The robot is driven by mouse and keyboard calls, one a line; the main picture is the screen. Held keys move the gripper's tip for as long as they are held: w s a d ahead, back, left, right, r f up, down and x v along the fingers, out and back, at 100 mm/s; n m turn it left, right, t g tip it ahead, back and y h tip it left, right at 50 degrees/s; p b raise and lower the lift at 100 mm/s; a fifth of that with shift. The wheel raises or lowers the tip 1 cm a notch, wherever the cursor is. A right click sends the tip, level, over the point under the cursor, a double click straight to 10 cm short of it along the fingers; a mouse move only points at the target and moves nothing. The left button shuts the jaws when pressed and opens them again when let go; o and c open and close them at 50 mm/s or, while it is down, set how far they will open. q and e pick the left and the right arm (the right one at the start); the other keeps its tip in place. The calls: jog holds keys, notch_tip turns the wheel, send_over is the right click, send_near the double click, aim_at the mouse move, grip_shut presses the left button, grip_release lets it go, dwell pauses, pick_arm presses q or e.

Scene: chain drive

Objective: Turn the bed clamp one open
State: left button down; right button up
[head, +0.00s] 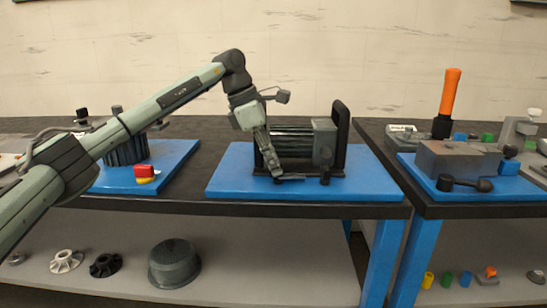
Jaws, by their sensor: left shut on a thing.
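A machine unit with dark rods and a grey block (324,142) stands on a blue base plate (225,182) in the middle of the bench. A dark, low clamp lever (303,178) lies along its front edge, with a short dark knob (325,173) at its right end. My left gripper (277,174) reaches down in front of the unit and is shut on the left end of this lever. I take the lever to be bed clamp one, but no label shows. The fingers hide part of it. My right gripper is not in view.
On the right bench stand an orange-handled tool (450,92), a grey block (455,160) and a dark lever (465,184). A grey tub (174,264) sits on the shelf below.

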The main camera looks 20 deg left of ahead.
pick_arm(q)
jog(key=shift+m, duration=0.7)
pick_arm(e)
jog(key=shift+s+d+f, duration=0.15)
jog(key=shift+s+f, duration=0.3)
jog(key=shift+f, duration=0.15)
pick_arm(q)
jog(key=c, duration=1.5)
grip_release()
jog(key=shift+c, duration=0.2)
jog(key=v, duration=1.2)
jog(key=shift+w, duration=0.25)
jog(key=shift+a+f, duration=0.1)
